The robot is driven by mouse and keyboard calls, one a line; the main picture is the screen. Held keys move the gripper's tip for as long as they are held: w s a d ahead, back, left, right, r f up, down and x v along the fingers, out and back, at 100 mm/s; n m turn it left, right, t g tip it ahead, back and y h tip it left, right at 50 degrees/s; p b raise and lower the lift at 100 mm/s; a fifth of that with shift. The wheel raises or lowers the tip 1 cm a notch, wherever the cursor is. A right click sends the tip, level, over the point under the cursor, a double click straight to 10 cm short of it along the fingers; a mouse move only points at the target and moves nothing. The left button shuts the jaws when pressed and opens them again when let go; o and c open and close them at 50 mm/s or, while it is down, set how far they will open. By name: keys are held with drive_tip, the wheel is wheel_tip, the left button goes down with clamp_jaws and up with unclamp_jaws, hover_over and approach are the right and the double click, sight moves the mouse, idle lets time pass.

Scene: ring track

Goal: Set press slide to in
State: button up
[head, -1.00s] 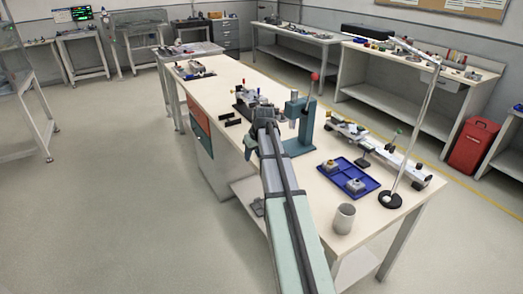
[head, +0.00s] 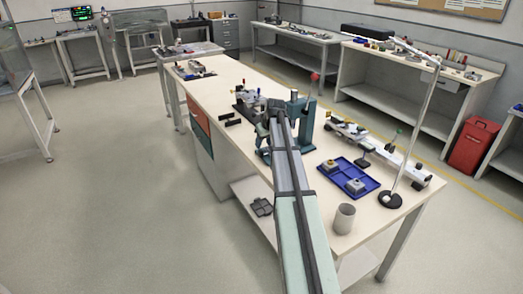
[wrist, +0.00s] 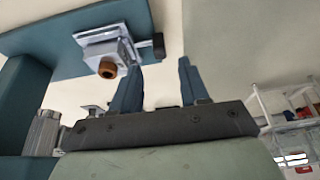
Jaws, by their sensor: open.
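The teal press (head: 308,122) stands on the long bench, partly behind my arm in the head view. In the wrist view its teal plate (wrist: 60,58) carries a pale metal slide (wrist: 92,42) with a brown round part (wrist: 107,69) on it and a dark knob (wrist: 158,46) at its right end. My gripper (wrist: 160,70) is open and empty. The dark knob appears between and beyond its fingertips; contact cannot be told. The left finger overlaps the slide's edge. In the head view my gripper (head: 279,118) is at the press, its fingers mostly hidden.
A blue tray (head: 340,183) with small parts, a grey cup (head: 344,218) and a lamp on a round black base (head: 390,201) stand on the near bench end. A rail-like assembly (head: 375,148) lies along the right edge.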

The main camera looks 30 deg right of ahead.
sight(261, 150)
drive_tip(key=shift+x, duration=2.85)
clamp_jaws()
